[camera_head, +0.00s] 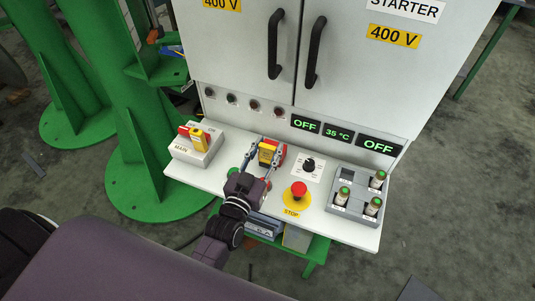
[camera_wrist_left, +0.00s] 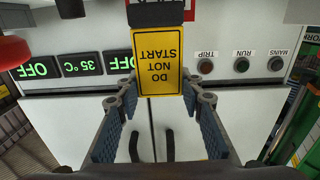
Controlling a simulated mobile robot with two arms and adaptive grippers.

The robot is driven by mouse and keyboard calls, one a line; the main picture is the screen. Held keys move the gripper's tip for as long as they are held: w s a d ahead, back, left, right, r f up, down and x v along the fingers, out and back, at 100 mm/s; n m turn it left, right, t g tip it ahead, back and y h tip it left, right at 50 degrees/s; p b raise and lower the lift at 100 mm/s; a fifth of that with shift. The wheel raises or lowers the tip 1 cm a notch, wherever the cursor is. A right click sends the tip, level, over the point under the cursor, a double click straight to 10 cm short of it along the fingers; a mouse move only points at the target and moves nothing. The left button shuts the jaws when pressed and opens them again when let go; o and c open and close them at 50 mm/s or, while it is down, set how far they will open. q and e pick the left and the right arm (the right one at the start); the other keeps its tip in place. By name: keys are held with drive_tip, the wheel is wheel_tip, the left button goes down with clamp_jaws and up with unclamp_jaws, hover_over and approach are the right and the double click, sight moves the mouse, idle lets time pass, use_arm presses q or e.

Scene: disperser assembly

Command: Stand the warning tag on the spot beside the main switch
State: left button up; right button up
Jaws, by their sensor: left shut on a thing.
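The yellow warning tag (camera_wrist_left: 157,62) reads "DO NOT START" and shows upside down in the left wrist view, with a dark part at its end. My left gripper (camera_head: 266,153) is shut on the tag, one finger on each side. In the head view the tag (camera_head: 267,149) is over the middle of the white ledge, with something red right beside it. I cannot tell whether it touches the ledge. The main switch (camera_head: 197,147) is a light box marked MAIN, with red and yellow parts on top, left of the gripper. I cannot make out the marked spot.
The ledge (camera_head: 235,150) carries a black rotary knob (camera_head: 308,164), a red stop button (camera_head: 299,189) and a grey tray (camera_head: 342,210) with several green-topped parts, all right of the gripper. The cabinet front (camera_head: 345,95) rises behind. Ledge between switch and gripper looks mostly clear.

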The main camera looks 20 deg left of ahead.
use_arm(q)
drive_tip(key=shift+f, duration=1.25)
drive_tip(key=o, duration=1.2)
drive_tip(key=shift+f, duration=0.1)
drive_tip(key=shift+c, duration=0.2)
